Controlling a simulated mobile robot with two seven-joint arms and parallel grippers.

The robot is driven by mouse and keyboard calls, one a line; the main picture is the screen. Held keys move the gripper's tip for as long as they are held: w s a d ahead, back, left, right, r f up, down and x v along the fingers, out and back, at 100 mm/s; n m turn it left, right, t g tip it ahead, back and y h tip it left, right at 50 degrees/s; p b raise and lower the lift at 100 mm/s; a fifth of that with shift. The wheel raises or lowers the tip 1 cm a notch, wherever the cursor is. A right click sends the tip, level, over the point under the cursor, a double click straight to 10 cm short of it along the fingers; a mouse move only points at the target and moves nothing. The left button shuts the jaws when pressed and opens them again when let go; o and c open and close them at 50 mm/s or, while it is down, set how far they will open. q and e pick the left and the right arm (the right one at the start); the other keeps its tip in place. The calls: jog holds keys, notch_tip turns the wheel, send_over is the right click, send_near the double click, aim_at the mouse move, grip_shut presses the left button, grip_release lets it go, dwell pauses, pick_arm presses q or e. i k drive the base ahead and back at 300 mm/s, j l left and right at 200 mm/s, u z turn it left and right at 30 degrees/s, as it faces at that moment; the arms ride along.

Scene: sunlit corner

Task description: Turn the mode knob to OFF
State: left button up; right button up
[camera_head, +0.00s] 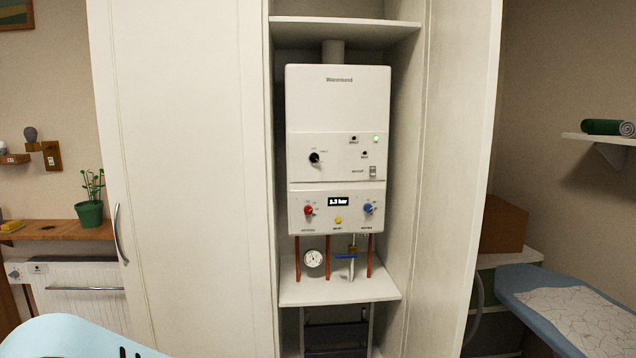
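A white boiler (338,110) hangs inside an open tall cabinet, in the middle of the head view. A black knob (314,158) with small labels around it sits on the left of its middle panel. The labels are too small to read surely, and I cannot tell which one the knob points to. A green light (376,139) glows at the panel's upper right, above a small rocker switch (373,172). On the lower panel are a red knob (308,210), a blue knob (369,208), a yellow button (338,221) and a lit bar display (339,201). Neither gripper shows.
A cabinet door (185,150) with a curved handle stands left of the boiler, and a white panel (462,150) stands right. Copper pipes, a round gauge (313,258) and a blue-handled valve (346,256) are below the boiler. An ironing board (540,290) is at the lower right.

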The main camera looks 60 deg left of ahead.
aim_at(313, 157)
jog(key=u, duration=1.7)
